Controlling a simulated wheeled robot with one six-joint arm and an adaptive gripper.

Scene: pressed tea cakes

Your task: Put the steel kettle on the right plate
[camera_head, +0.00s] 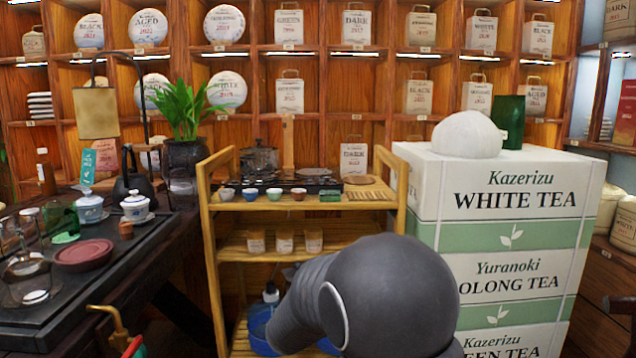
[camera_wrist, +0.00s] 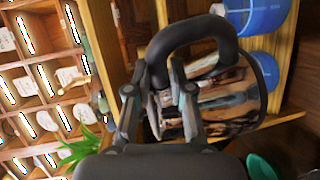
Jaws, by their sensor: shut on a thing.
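The steel kettle (camera_wrist: 232,100), a shiny body with a thick black handle, fills the middle of the wrist view. My gripper (camera_wrist: 162,98) is shut on its handle. The kettle appears tilted in that turned picture. In the head view my arm's dark grey links cover the low centre, and they hide my gripper and the kettle. A black double stove (camera_head: 310,181) stands on the top of the bamboo rack, with a dark pot (camera_head: 260,157) at its back left. The right part of the stove looks free, though its plate is hard to make out.
Several small cups (camera_head: 250,194) and a green block (camera_head: 330,195) line the rack's front edge. A round wooden board (camera_head: 362,180) lies to the right. Tea boxes (camera_head: 510,190) are stacked at right; a dark tea table (camera_head: 120,245) stands at left. Blue containers (camera_wrist: 262,70) are beside the kettle.

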